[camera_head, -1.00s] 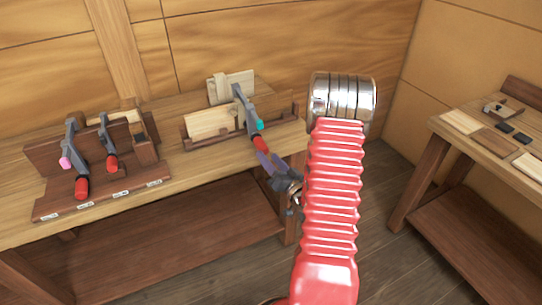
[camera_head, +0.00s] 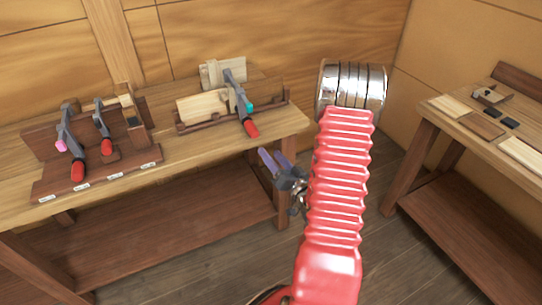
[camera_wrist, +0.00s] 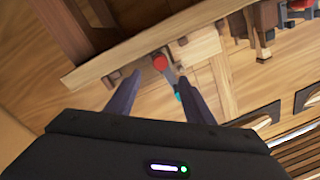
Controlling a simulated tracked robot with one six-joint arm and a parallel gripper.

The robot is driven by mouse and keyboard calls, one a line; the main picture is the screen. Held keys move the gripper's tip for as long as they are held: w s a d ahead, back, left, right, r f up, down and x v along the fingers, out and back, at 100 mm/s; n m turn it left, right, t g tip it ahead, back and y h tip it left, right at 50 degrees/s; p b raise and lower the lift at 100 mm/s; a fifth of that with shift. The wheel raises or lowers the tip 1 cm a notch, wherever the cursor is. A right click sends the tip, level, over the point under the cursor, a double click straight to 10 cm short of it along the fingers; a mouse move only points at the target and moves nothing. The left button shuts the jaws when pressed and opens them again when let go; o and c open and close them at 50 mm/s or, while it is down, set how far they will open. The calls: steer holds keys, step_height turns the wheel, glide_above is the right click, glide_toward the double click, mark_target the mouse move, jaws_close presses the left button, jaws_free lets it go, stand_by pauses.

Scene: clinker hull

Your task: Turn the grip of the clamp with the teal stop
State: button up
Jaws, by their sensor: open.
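The clamp with the teal stop (camera_head: 249,106) has a grey bar (camera_head: 232,84) and a red grip (camera_head: 250,129). It is fixed on pale boards on the workbench, with its grip hanging toward the bench's front edge. In the wrist view the red grip (camera_wrist: 160,62) and the teal stop (camera_wrist: 178,97) show between the finger lines, the grip seen end-on. My gripper (camera_head: 276,154) is open and empty. In the head view it is below and right of the grip, in front of the bench edge, apart from it. The fingertips also show in the wrist view (camera_wrist: 159,76).
Two other clamps with red grips stand on a brown rack (camera_head: 95,178) at the bench's left, one with a pink stop (camera_head: 61,146). A second table (camera_head: 480,135) with small boards stands at right. Bare floor (camera_head: 215,262) lies in front of the bench.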

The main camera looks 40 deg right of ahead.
steer(key=shift+w+r, duration=0.1)
steer(key=w+a+r+n+g, duration=0.3)
steer(key=w+a+r+g, duration=0.1)
steer(key=w+r, duration=0.2)
steer(key=s+a+r+n+g, duration=0.2)
steer(key=a+r+g, duration=0.1)
steer(key=a+r, duration=0.45)
steer(key=s+a+r+n+g+y, duration=0.1)
steer(key=s+a+r+n+g, duration=0.1)
steer(key=s+a, duration=0.8)
steer(key=s+a+r+n+g+y, duration=0.1)
steer(key=s+a+r+g+y, duration=0.1)
steer(key=s+a, duration=0.8)
step_height(320, 180, up, 2)
steer(key=shift+s+a+n+g, duration=0.25)
steer(key=shift+s+n+g, duration=0.25)
steer(key=shift+s, duration=0.6)
steer(key=shift+c, duration=0.6)
steer(key=c, duration=0.3)
